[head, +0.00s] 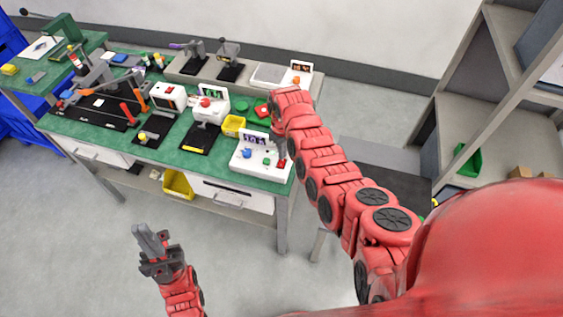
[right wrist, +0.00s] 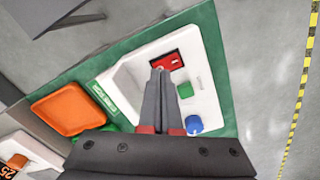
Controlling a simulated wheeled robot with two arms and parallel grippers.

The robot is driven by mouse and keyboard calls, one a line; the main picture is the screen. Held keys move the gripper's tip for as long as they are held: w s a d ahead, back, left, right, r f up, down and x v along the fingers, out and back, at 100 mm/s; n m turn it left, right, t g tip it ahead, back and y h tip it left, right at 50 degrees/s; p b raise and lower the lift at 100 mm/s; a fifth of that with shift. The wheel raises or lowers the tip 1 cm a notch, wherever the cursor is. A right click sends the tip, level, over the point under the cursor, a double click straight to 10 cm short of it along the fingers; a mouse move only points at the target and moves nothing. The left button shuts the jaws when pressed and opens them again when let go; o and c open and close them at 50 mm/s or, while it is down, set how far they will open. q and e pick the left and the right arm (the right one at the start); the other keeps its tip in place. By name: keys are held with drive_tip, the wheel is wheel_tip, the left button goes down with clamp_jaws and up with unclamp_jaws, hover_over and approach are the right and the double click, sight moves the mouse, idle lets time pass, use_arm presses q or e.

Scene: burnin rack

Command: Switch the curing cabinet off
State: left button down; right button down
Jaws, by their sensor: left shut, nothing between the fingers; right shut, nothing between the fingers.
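A white control box (head: 247,167) with a lit display stands at the front right corner of the green bench. It carries a blue knob (right wrist: 193,124), a green button (right wrist: 185,90) and a red switch (right wrist: 166,62) in a dark frame; its label is too small to read. My right gripper (head: 281,156) is shut and empty over this box. In the right wrist view its fingertips (right wrist: 160,72) are right at the red switch and partly cover it; I cannot tell whether they touch. My left gripper (head: 150,240) is shut and empty, low in front of the bench.
The green bench (head: 180,160) holds several other devices and trays, including a yellow bin (head: 233,125) and a white machine with a red knob (head: 207,108). An orange tray (right wrist: 70,108) lies beside the box. Grey shelving (head: 480,100) stands at the right. The floor in front is clear.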

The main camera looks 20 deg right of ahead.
drive_tip(key=shift+s+f+b, duration=0.1)
drive_tip(key=shift+f+b, duration=0.6)
drive_tip(key=shift+f, duration=0.25)
idle(0.3)
drive_tip(key=shift+r, duration=0.1)
drive_tip(key=shift+r+p, duration=0.55)
drive_tip(key=shift+r, duration=0.05)
wheel_tip(320, 180, up, 2)
drive_tip(key=shift+r+p, duration=0.15)
drive_tip(key=shift+p, duration=0.5)
wheel_tip(320, 180, up, 2)
drive_tip(key=shift+r+p, duration=0.1)
drive_tip(key=shift+p, duration=0.4)
drive_tip(key=shift+r, duration=0.6)
